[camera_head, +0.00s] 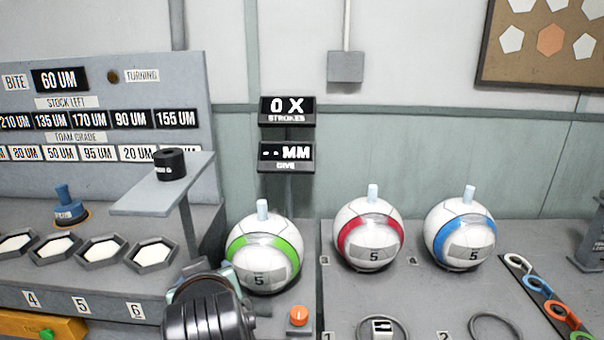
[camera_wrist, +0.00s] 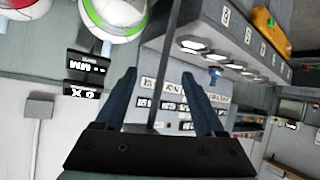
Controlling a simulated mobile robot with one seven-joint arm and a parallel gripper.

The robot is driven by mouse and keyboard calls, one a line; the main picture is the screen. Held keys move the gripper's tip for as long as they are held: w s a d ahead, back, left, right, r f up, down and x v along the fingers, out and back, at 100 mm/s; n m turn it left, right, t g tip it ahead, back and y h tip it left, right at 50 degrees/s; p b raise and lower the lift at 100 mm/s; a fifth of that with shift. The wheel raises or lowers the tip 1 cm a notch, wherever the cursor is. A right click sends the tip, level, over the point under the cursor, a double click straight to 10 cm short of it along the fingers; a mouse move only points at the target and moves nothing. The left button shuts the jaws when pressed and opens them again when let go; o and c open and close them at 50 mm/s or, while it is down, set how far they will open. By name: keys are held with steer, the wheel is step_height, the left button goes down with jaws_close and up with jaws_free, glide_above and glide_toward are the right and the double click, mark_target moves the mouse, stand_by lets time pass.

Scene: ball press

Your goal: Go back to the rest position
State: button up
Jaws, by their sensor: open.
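My gripper (camera_wrist: 158,74) is open in the wrist view, its two dark fingers spread apart with nothing held between them. A thin grey post shows behind the gap. In the head view my dark wrist (camera_head: 207,308) is at the bottom, just left of the green-banded ball (camera_head: 264,255), and the fingers cannot be made out. That ball stands upright with a pale blue peg on top; it also shows at the top of the tilted wrist view (camera_wrist: 113,15).
Red-banded (camera_head: 368,234) and blue-banded (camera_head: 460,235) balls stand to the right. A grey shelf (camera_head: 140,203) on a post bears a black weight (camera_head: 169,164). Hexagonal trays (camera_head: 150,254) line the left bench. An orange button (camera_head: 298,316) is near my wrist. Signs read "0 X" (camera_head: 287,110) and "-- MM" (camera_head: 287,156).

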steer(key=s+d+r+m+t+h, duration=0.1)
steer(key=d+r+m+t+h, duration=0.15)
steer(key=d+r, duration=0.35)
steer(key=s+d+r+m+t+h, duration=0.2)
steer(key=d+r+m+t, duration=0.15)
steer(key=d, duration=0.45)
steer(key=s+r+t+p, duration=0.3)
steer(key=s+r+p, duration=0.1)
steer(key=r, duration=0.8)
steer(key=s+r+t+p, duration=0.3)
steer(key=s+r, duration=0.1)
steer(key=r, duration=0.9)
steer(key=s+r+t+p, duration=0.4)
steer(key=s+r, duration=0.1)
steer(key=r, duration=0.8)
steer(key=shift+d+r+p, duration=0.15)
steer(key=shift+d+p, duration=0.15)
steer(key=shift+d, duration=0.1)
